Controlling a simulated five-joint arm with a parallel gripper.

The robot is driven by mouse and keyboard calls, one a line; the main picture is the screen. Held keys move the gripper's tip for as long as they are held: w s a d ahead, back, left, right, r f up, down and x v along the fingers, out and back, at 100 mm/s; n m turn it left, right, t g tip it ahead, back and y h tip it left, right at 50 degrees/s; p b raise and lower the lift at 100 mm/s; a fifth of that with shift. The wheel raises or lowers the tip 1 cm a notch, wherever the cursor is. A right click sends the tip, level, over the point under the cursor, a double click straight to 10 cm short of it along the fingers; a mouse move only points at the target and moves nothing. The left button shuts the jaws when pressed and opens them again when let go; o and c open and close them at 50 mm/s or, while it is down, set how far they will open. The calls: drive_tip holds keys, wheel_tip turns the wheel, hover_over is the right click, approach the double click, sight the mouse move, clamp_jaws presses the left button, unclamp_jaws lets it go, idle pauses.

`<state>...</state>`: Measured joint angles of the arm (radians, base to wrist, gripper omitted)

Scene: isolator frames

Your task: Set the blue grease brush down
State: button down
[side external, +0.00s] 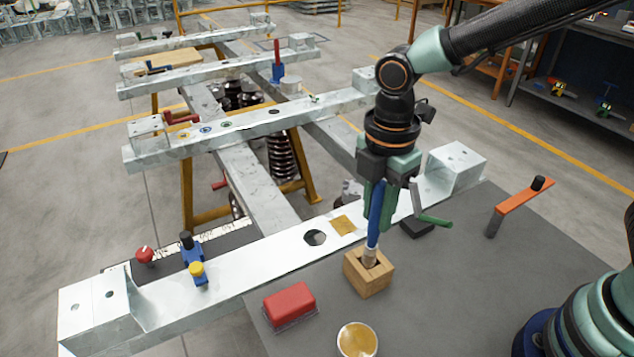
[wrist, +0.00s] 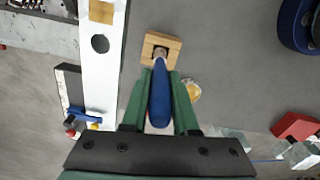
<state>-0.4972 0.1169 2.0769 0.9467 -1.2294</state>
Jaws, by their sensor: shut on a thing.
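The blue grease brush (side external: 375,222) stands nearly upright in my gripper (side external: 377,205), blue handle up and pale metal-coloured neck down. Its lower end is in the opening of a small wooden block (side external: 372,285) on the grey table. The bristles are hidden, and I cannot tell whether they touch the bottom. In the wrist view the brush handle (wrist: 160,102) lies between the two green fingers of my gripper (wrist: 160,95). Its neck reaches into the dark hole of the wooden block (wrist: 173,44). My gripper is shut on the handle.
A red box (side external: 289,302) and a cup of amber grease (side external: 357,341) stand near the block on the grey table (side external: 450,290). An orange-handled crank (side external: 520,205) stands at right. A metal beam (side external: 265,265) with a blue clamp (side external: 191,262) runs behind. The table's middle right is clear.

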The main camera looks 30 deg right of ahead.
sight(373, 244)
drive_tip(key=shift+f, duration=2.05)
drive_tip(key=c, duration=0.7)
unclamp_jaws()
